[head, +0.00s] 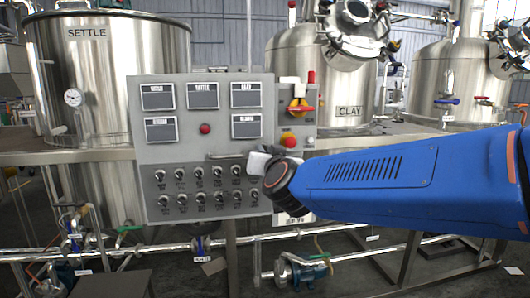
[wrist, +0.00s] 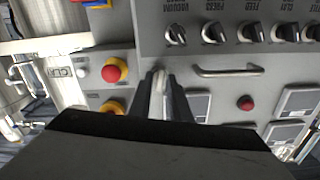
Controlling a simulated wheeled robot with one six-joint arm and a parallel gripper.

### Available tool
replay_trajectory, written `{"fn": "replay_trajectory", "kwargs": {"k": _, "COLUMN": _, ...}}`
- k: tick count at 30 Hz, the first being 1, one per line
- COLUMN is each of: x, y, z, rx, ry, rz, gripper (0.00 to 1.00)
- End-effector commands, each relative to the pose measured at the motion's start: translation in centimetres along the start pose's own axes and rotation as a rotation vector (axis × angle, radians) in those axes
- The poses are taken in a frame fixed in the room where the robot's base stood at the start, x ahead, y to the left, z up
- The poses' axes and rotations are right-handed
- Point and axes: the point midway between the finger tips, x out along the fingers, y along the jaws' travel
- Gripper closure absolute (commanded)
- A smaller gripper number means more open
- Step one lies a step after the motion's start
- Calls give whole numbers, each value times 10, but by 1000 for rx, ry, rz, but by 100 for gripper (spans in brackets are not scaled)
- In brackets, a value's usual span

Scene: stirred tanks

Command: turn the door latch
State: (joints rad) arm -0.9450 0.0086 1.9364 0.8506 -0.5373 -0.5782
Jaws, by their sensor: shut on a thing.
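The control cabinet (head: 205,125) stands in the middle of the head view, with its grey door facing me. My gripper (head: 258,161) reaches in from the right at the door's right edge, below the middle. In the wrist view, where the panel appears upside down, my gripper (wrist: 161,80) is shut on a narrow pale grey piece (wrist: 158,84), which looks like the door latch. Its two dark fingers lie on either side of it. In the head view my gripper and wrist hide the latch. How far the latch is turned cannot be told. The door looks closed.
A bar handle (head: 226,156) crosses the door left of my gripper; it also shows in the wrist view (wrist: 228,72). Several black knobs (head: 197,172) sit below. A red-and-yellow rotary switch (head: 299,106) and a red button (head: 289,141) are close above my wrist. Steel tanks (head: 85,75) stand behind.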

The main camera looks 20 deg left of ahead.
Motion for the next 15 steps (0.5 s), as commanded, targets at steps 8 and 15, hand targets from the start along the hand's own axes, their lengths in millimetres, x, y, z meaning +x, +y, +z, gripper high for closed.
{"fn": "replay_trajectory", "kwargs": {"k": 8, "x": 0, "y": 1, "z": 0, "rx": 253, "ry": 0, "rz": 0, "gripper": 100}}
{"fn": "replay_trajectory", "kwargs": {"k": 15, "x": 0, "y": 2, "z": 1, "rx": 481, "ry": 0, "rz": 1, "gripper": 100}}
